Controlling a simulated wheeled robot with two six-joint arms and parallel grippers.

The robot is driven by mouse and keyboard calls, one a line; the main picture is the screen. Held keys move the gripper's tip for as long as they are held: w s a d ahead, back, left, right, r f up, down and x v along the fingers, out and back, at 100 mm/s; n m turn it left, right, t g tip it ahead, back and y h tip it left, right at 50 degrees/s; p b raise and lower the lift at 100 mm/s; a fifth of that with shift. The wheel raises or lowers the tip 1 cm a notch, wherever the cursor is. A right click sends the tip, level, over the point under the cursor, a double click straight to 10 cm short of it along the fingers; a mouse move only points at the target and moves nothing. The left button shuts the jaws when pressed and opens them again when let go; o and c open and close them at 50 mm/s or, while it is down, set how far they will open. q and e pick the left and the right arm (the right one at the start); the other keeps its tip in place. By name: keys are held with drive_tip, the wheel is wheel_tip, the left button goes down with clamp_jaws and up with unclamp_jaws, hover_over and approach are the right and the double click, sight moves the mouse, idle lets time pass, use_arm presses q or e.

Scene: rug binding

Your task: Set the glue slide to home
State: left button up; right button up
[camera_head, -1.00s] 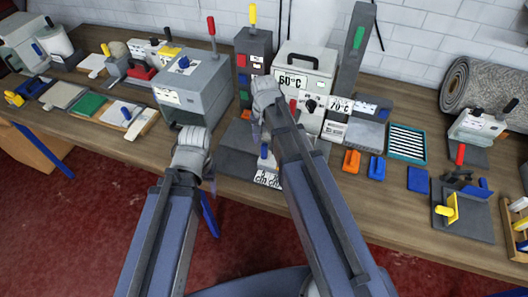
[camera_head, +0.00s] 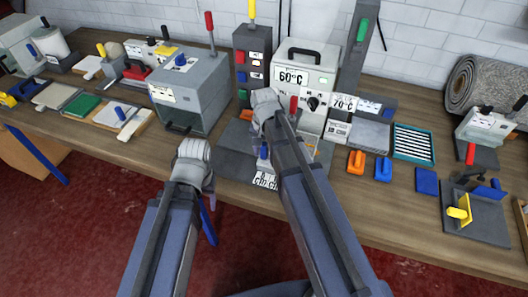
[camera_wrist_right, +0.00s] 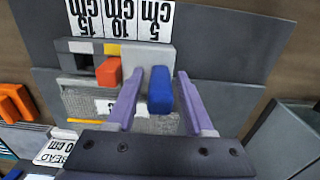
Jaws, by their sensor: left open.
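A small grey block with a blue knob (camera_wrist_right: 160,90) sits on a dark base plate (camera_wrist_right: 215,65) with 5, 10 and 15 cm labels (camera_wrist_right: 120,18). No label names the glue slide, so I cannot tell surely that this is it. My right gripper (camera_wrist_right: 157,98) is open, its purple fingers on either side of the knob with gaps showing. In the head view the knob (camera_head: 264,150) shows beside my right arm, which hides much of the plate. My left gripper (camera_head: 209,186) is low in front of the bench edge, mostly hidden by its wrist, apart from the plate.
A 60°C box (camera_head: 312,60) and a 70°C unit (camera_head: 345,103) stand behind the plate. A grey machine (camera_head: 195,90) stands to its left. Orange (camera_head: 356,162) and blue (camera_head: 383,168) pieces lie to its right. An orange-red block (camera_wrist_right: 108,72) is close beside the knob.

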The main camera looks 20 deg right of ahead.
clamp_jaws()
idle(0.9)
drive_tip(key=shift+a, duration=0.1)
